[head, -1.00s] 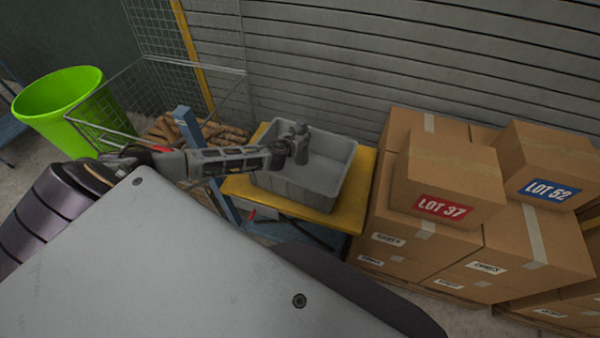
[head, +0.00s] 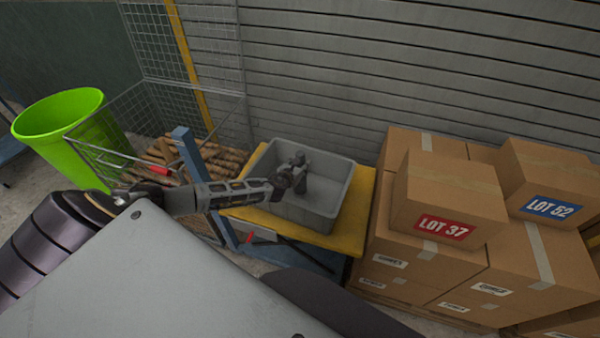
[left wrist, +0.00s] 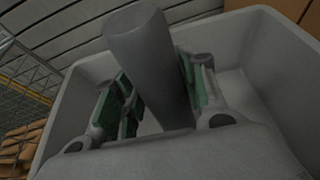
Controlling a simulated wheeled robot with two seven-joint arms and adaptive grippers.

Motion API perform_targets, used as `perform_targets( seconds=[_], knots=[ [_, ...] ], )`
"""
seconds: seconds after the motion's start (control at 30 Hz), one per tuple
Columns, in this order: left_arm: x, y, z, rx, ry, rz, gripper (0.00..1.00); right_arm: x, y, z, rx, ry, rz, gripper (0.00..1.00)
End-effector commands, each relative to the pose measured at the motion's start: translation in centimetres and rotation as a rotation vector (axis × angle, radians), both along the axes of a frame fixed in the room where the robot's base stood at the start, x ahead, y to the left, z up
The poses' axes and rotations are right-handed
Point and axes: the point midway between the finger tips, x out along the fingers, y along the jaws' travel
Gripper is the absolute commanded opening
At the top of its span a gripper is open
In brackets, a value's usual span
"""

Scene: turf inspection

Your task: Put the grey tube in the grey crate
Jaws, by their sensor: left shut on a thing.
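The grey crate (head: 325,214) stands open on a yellow-topped cart. My left gripper (head: 296,178) reaches in from the left and is over the crate's interior. In the left wrist view my gripper (left wrist: 158,100) has its green-padded fingers on both sides of the grey tube (left wrist: 148,62), shut on it. The tube is tilted in that view, with the crate's walls (left wrist: 258,62) around it. In the head view the gripper hides most of the tube, and I cannot tell whether it touches the crate floor. My right gripper is not in view.
The yellow cart top (head: 345,240) shows around the crate. Cardboard boxes (head: 450,200) are stacked to the right. A wire basket trolley with a blue post (head: 187,150) stands left, with a green bin (head: 70,120) beyond. A slatted wall is behind.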

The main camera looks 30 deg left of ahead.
Motion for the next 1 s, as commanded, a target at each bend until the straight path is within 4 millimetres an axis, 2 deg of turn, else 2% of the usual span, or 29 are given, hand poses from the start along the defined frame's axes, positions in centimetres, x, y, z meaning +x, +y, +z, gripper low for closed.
perform_targets(
  seconds=[0.27,0.67,1.0],
  knots=[
    [0.0,0.0,-0.1,0.000,0.000,0.000,0.10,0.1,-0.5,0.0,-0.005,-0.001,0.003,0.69],
    [0.0,0.0,-3.6,0.000,0.001,0.000,0.10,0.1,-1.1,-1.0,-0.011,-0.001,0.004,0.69],
    [0.0,0.0,-3.7,0.000,0.000,0.000,0.10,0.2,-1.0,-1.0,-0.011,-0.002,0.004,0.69]
  ],
)
